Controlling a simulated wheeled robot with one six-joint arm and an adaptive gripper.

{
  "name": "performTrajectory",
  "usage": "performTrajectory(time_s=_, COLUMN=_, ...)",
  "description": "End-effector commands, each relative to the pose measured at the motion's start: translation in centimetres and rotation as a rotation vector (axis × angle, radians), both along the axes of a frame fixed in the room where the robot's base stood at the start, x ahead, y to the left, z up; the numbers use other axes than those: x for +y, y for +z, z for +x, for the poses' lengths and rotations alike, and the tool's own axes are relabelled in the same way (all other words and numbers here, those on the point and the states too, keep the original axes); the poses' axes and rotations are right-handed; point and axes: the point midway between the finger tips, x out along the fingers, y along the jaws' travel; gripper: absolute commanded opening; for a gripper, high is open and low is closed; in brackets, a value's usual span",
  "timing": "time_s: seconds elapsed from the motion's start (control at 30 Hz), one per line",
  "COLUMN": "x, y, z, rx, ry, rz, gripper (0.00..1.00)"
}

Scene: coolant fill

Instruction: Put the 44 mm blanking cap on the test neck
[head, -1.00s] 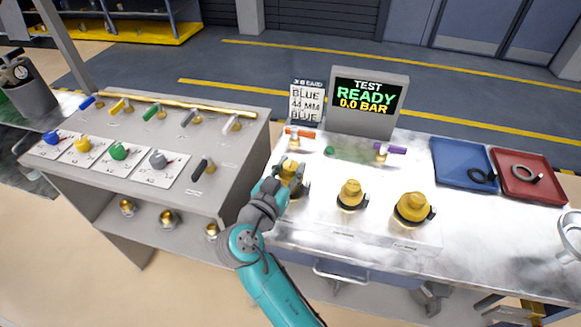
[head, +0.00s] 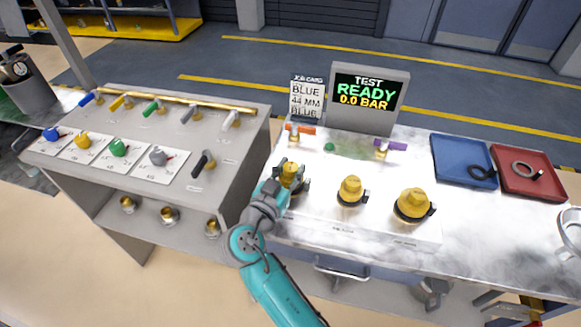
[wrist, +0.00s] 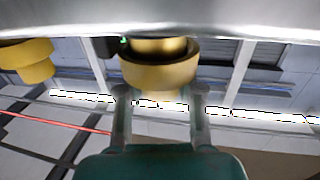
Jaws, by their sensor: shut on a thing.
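My gripper (head: 279,186) is shut on a yellow cap (head: 290,173) at the left end of the row of yellow caps on the bench panel. In the wrist view, the fingers of my gripper (wrist: 160,105) stand either side of the round yellow cap (wrist: 158,76). A shinier brass part (wrist: 160,46) shows against its far end. I cannot tell whether the cap is seated or raised, nor which fitting is the test neck. Two more yellow caps, a middle one (head: 350,190) and a right one (head: 413,206), stand upright with dark clamps at their bases.
The screen (head: 368,94) reads TEST READY 0.0 BAR. The job card (head: 306,98) reads BLUE, 44 MM, BLUE. Orange (head: 300,129) and purple (head: 390,145) handles stand behind the caps. Blue (head: 450,150) and red (head: 512,157) trays hold dark and grey rings.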

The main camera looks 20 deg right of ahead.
Motion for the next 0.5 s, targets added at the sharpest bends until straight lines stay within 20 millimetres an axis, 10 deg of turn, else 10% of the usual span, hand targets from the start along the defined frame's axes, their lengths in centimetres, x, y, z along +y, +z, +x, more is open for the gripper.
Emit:
performTrajectory(time_s=0.37, x=0.00, y=-0.83, z=-0.01, rx=0.001, ry=0.000, rz=0.000, gripper=0.07)
performTrajectory(time_s=0.4, x=0.00, y=-0.87, z=0.00, rx=0.001, ry=0.000, rz=0.000, gripper=0.39)
performTrajectory(time_s=0.5, x=-0.01, y=-0.89, z=-0.02, rx=0.002, ry=0.000, rz=0.001, gripper=0.64)
